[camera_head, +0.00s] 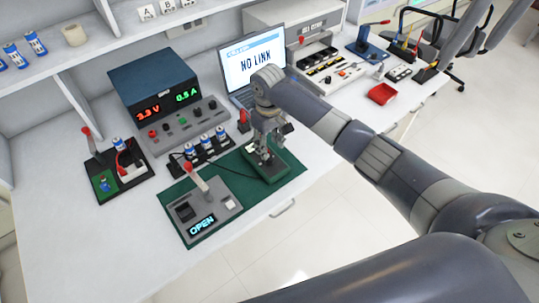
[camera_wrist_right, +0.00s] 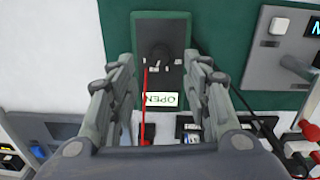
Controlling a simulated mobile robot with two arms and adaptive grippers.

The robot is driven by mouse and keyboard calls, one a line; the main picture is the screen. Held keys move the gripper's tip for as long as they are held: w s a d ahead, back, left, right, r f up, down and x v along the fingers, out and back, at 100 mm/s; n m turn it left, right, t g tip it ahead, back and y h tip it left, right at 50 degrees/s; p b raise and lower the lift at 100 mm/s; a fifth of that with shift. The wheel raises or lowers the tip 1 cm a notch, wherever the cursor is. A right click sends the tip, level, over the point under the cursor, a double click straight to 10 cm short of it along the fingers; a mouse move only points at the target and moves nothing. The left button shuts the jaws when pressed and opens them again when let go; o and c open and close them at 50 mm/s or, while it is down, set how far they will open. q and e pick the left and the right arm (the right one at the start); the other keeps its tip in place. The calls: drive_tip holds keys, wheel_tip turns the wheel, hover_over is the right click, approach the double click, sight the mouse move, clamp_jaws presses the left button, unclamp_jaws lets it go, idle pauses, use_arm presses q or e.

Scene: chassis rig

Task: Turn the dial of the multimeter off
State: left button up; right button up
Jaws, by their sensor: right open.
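The multimeter (camera_head: 284,172) has a green case and lies on a dark green mat, partly hidden by my right gripper in the head view. The right wrist view shows the multimeter (camera_wrist_right: 184,24) with its dark round dial (camera_wrist_right: 160,54), small pale marks around it and a lit screen (camera_wrist_right: 160,99) reading OPEN upside down. I cannot tell which mark the dial points to. My right gripper (camera_head: 266,146) is above the multimeter. In the wrist view, the open fingers of the right gripper (camera_wrist_right: 161,72) are on either side of the dial, with nothing between them. My left gripper is not in view.
A grey box with a red lever and an OPEN screen (camera_head: 203,222) lies on the mat (camera_head: 236,171) to the left. A power supply (camera_head: 155,85), a row of blue-white cells (camera_head: 205,142) and a laptop (camera_head: 254,60) stand behind. A red lead (camera_wrist_right: 143,110) runs near the multimeter.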

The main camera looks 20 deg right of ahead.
sight(270, 159)
wheel_tip(270, 159, down, 7)
drive_tip(key=shift+r, duration=0.2)
clamp_jaws()
